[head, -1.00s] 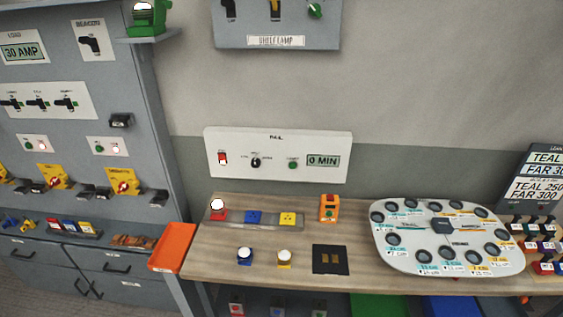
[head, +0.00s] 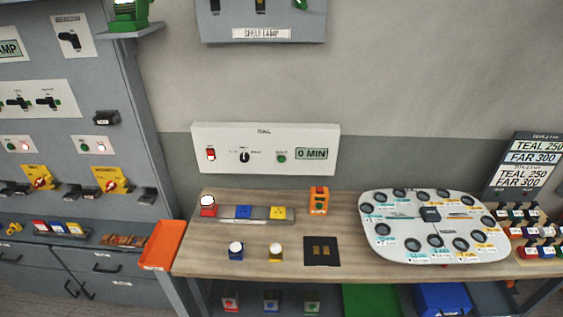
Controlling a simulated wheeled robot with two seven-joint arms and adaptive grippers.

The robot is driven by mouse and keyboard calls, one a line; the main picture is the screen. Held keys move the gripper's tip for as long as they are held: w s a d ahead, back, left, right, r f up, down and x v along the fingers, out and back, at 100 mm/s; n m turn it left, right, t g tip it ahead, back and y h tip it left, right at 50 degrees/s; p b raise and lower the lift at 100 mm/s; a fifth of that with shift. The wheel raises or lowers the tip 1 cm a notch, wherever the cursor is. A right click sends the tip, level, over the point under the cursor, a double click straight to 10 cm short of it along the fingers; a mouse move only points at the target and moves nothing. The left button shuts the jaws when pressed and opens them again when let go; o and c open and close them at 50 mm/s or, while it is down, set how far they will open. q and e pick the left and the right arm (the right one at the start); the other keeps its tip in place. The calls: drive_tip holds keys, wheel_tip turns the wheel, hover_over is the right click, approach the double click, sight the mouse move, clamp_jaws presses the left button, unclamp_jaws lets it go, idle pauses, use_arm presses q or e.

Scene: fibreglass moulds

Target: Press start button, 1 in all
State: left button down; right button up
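A white control panel (head: 265,148) is fixed to the wall above the wooden table. It carries a red rocker switch (head: 211,153) at the left, a black rotary knob (head: 244,156) in the middle, a round green button (head: 282,156) and a display (head: 312,154) reading "0 MIN". The small print beside the controls is too small to read surely. Another round green button (head: 29,144) sits on a small plate on the grey cabinet at the left. Neither of my grippers shows in the head view.
The wooden table (head: 345,262) holds red, blue and yellow blocks on a strip, an orange device (head: 318,201), a black pad (head: 322,251) and a large grey-white board (head: 385,245) with round holes. An orange tray (head: 162,246) sits at its left end. A sign (head: 524,160) stands at right.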

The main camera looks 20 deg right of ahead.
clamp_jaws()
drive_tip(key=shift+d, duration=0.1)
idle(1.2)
